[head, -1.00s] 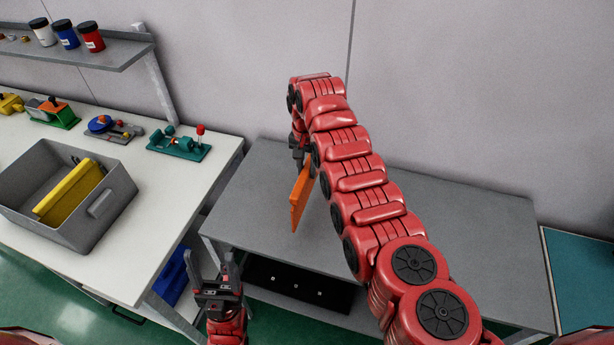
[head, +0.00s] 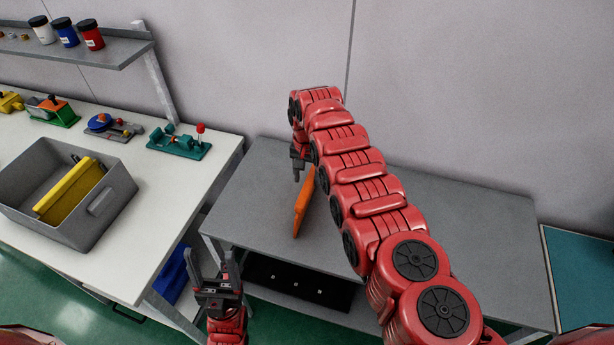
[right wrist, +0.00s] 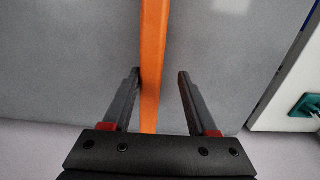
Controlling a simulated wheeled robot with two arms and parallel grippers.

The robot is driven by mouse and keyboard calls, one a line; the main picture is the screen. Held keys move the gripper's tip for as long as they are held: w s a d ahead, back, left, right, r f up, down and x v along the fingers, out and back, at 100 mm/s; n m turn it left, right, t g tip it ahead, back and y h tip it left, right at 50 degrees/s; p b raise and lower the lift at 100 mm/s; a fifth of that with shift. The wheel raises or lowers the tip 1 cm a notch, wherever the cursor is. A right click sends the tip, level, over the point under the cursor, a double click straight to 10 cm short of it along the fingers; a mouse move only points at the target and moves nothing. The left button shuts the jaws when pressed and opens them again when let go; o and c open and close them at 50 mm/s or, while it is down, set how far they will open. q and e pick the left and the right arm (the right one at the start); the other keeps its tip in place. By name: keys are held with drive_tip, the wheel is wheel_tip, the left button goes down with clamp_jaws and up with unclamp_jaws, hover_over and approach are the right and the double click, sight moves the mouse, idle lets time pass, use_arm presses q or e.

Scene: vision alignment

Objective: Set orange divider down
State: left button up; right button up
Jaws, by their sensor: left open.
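The orange divider (head: 302,207) stands on its narrow edge on the grey table (head: 420,225), close to its left part; whether it leans is hard to tell. My right gripper (head: 297,176) is just above and behind its far end, with the fingers apart. In the right wrist view, the divider (right wrist: 153,50) shows as an orange strip running between the two spread fingers (right wrist: 159,76), nearer the left one. I cannot tell whether that finger touches it. My left gripper (head: 211,262) is open and empty in front of the grey table's left corner.
A white workbench (head: 150,235) at left carries a grey bin (head: 85,237) with a yellow divider (head: 70,190) inside, and several small fixtures. A shelf (head: 110,55) with jars is above. The grey table's right part is clear.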

drive_tip(key=shift+r, duration=0.1)
drive_tip(key=shift+w+r+p, duration=0.1)
drive_tip(key=shift+r+p, duration=0.4)
drive_tip(key=shift+r, duration=0.3)
wheel_tip(320, 180, up, 10)
drive_tip(key=b, duration=0.3)
drive_tip(key=shift+r, duration=0.25)
